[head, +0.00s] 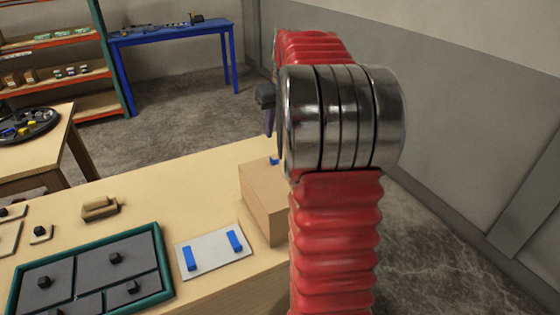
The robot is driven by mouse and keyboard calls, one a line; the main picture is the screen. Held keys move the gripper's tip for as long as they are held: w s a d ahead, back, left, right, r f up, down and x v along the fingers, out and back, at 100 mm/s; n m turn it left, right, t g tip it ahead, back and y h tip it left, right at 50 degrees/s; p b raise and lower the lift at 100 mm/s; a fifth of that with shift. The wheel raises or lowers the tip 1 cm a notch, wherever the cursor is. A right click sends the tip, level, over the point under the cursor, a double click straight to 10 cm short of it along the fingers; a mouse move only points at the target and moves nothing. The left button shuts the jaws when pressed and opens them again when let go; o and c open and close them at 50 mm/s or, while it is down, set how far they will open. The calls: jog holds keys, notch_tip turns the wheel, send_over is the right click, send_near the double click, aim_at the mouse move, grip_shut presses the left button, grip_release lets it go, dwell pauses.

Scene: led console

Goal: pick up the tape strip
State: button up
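Two short blue strips, which look like tape, lie apart on a white plate on the wooden table: a left strip (190,258) and a right strip (235,241). A small blue piece (273,160) shows at the top of a tan box (262,197); my arm partly hides that area, and I cannot tell whether it is also tape. My red arm with its silver joint rises at the right of the box. A dark part at the arm's far end (266,96) peeks out behind the joint; the fingers are hidden.
A green-rimmed tray (160,245) with grey knobbed panels stands left of the white plate (213,254). A small wooden block (99,208) lies behind the tray. A blue table (175,38) and shelves (55,42) stand farther back. A wall is at right.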

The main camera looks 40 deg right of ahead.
send_over(272, 159)
jog(key=s, duration=0.1)
notch_tip(272, 159, down, 7)
jog(key=shift+r, duration=0.1)
jog(key=shift+x, duration=2.65)
jog(key=shift+s+a, duration=0.15)
jog(key=shift+c, duration=0.7)
grip_shut()
